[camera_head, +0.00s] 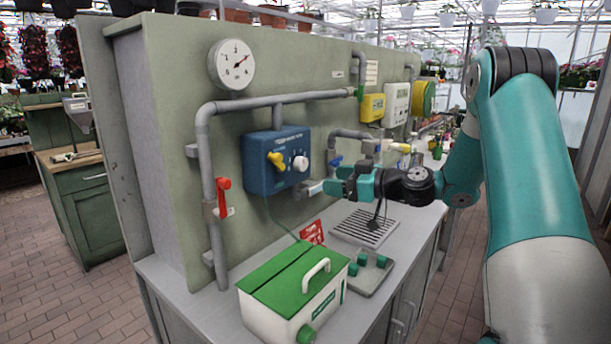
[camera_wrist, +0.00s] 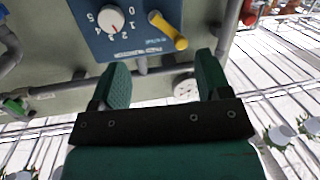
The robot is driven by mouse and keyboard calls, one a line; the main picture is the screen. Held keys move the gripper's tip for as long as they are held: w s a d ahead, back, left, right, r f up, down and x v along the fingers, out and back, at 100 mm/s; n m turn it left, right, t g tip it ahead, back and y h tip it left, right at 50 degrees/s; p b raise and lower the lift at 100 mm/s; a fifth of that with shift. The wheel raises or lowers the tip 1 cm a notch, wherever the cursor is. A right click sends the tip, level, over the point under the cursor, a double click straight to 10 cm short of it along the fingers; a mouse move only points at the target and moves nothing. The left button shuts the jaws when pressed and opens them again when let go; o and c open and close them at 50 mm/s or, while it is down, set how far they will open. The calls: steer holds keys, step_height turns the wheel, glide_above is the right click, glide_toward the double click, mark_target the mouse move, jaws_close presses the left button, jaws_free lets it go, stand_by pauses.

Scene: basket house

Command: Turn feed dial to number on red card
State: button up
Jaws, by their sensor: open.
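The blue feed box (camera_head: 276,160) hangs on the green panel, with a white dial (camera_head: 300,163) and a yellow lever (camera_head: 276,161) on its face. In the wrist view the dial (camera_wrist: 111,19) shows at the top, upside down, with numbers 0 to 5 around it. A small red mark is by its edge near the lower numbers; the exact setting is unclear. The red card (camera_head: 312,233) stands on the counter behind the green-lidded box; its number is too small to read. My gripper (camera_head: 322,188) is open and empty, below and right of the dial, apart from it.
A grey pipe (camera_head: 212,190) with a red valve handle (camera_head: 223,191) runs left of the feed box. A green-lidded box (camera_head: 290,285), a dark grille (camera_head: 365,228) and a small tray with green knobs (camera_head: 367,273) occupy the counter. A gauge (camera_head: 231,65) is above.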

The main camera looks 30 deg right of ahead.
steer(key=d+f+m+t+h, duration=0.1)
steer(key=d+t+h, duration=0.1)
steer(key=d, duration=0.4)
steer(key=p, duration=0.7)
glide_toward(304, 165)
steer(key=x, duration=0.8)
steer(key=shift+w, duration=0.3)
steer(key=shift+w+a+p, duration=0.2)
steer(key=shift+w+p, duration=0.1)
steer(key=shift+w, duration=0.1)
steer(key=c, duration=0.9)
